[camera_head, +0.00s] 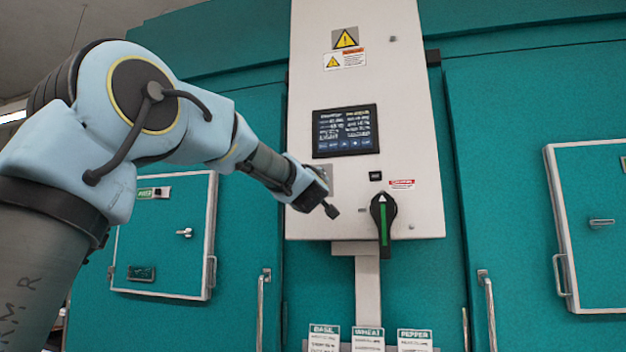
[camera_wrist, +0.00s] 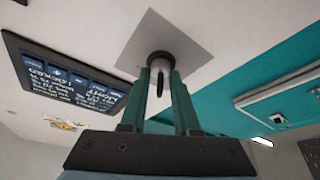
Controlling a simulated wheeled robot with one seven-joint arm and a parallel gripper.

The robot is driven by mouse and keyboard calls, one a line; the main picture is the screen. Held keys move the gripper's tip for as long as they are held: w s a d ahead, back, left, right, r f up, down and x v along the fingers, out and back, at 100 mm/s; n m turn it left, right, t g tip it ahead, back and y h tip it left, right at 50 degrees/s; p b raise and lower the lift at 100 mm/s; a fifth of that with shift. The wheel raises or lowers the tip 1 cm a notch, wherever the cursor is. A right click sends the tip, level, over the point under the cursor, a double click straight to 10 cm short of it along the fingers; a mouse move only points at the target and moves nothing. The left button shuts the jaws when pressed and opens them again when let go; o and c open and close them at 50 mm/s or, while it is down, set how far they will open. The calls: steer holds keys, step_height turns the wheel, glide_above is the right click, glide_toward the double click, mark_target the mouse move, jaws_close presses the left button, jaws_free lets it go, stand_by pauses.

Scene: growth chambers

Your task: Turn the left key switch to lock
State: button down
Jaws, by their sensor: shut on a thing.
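The key switch is a dark round barrel (camera_wrist: 160,60) on a square grey metal plate (camera_wrist: 190,38), seen close up in the wrist view. A narrow dark key (camera_wrist: 160,84) shows at the barrel, between my fingers. My gripper (camera_wrist: 162,72) has its two green fingers closed in on the switch from both sides, shut on the key. In the head view the plate (camera_head: 325,170) sits on the white control panel (camera_head: 300,60), below the left end of the display. My gripper hides most of the switch there, so the key's angle cannot be told from that view.
A lit display (camera_head: 345,130) is above the switch. Teal chamber doors with hatches (camera_head: 165,240) flank the panel. Labels for basil, wheat and pepper (camera_head: 368,340) are below.

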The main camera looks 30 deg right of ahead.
steer(key=c, duration=1)
jaws_free()
steer(key=b+v, duration=0.4)
steer(key=v, duration=0.7)
